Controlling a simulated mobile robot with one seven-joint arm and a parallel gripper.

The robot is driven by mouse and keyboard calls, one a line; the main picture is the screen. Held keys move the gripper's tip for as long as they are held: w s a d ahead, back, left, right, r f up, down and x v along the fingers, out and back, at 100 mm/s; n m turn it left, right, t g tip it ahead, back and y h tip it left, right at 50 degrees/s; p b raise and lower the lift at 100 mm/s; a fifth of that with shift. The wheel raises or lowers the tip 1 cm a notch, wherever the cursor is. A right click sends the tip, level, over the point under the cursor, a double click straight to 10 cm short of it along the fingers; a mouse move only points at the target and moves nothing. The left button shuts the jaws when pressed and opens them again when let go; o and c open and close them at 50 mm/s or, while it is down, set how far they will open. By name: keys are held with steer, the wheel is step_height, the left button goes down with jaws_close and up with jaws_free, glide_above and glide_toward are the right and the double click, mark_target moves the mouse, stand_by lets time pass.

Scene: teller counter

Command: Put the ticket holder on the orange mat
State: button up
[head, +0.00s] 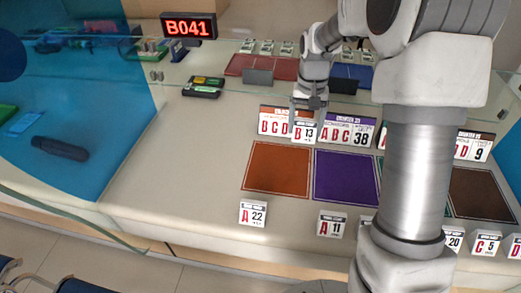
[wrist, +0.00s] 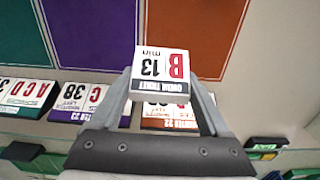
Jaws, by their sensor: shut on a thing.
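My gripper (head: 307,118) is shut on a white ticket holder (head: 304,133) marked B 13. The wrist view shows this ticket holder (wrist: 160,68) between the two fingers (wrist: 160,84), its print upside down in that picture. The orange mat (head: 277,170) lies flat on the counter, bare, with a thin light border. The holder appears at the mat's back right, in front of a counter sign; its height above the counter is hard to judge. The orange mat also shows in the wrist view (wrist: 195,30), partly behind the held holder.
A purple mat (head: 346,178) lies right of the orange one, a brown mat (head: 480,194) farther right. Signs stand behind them, including ABC 38 (head: 349,131). Ticket holders A 22 (head: 252,213) and A 11 (head: 331,224) stand near the front edge. My arm hides part of the counter.

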steer(key=b, duration=0.2)
glide_above(266, 152)
step_height(266, 152, down, 7)
steer(key=shift+r, duration=0.1)
steer(key=shift+f, duration=1.85)
steer(key=shift+f, duration=0.1)
steer(key=shift+f+b, duration=0.15)
steer(key=shift+b, duration=0.15)
steer(key=o, duration=1.2)
steer(key=shift+o, duration=0.2)
step_height(266, 152, up, 13)
steer(key=p, duration=0.2)
steer(key=shift+f, duration=0.15)
